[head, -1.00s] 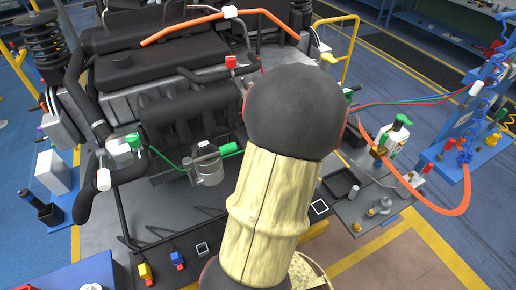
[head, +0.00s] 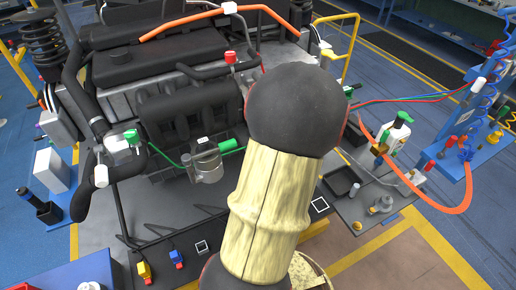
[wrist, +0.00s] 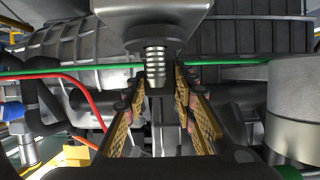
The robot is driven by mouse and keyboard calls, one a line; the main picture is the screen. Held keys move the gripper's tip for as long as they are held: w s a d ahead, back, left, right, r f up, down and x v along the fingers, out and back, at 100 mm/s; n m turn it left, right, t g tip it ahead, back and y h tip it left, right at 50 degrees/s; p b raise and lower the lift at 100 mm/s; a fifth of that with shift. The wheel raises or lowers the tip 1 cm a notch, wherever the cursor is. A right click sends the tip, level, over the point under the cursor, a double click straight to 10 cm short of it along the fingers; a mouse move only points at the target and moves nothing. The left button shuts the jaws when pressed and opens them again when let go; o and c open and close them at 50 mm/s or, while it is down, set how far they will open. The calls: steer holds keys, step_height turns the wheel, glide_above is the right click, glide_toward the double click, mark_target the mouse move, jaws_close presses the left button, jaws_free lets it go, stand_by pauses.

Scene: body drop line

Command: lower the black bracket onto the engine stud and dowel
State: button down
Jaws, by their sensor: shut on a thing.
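In the wrist view my gripper (wrist: 162,112) has its two ridged yellow finger pads on either side of a dark gap. It is shut on a dark part, which I take as the black bracket; its outline is lost in shadow. A threaded metal stud (wrist: 156,64) shows just beyond the fingers, under a grey block, apart from them as far as I can tell. The dowel cannot be made out. In the head view my own arm hides the gripper and bracket. The engine (head: 185,115) stands left of my arm.
A silver canister (head: 207,166) with a green plug sits at the engine's front; a large grey cylinder (wrist: 294,100) stands close right of the fingers. A green cable (wrist: 70,70) and a red hose (wrist: 91,100) run nearby. A green-capped bottle (head: 395,135) stands at right.

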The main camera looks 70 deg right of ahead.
steer(key=c, duration=1.4)
jaws_free()
steer(key=shift+s, duration=0.1)
steer(key=v, duration=1.2)
steer(key=shift+f, duration=0.15)
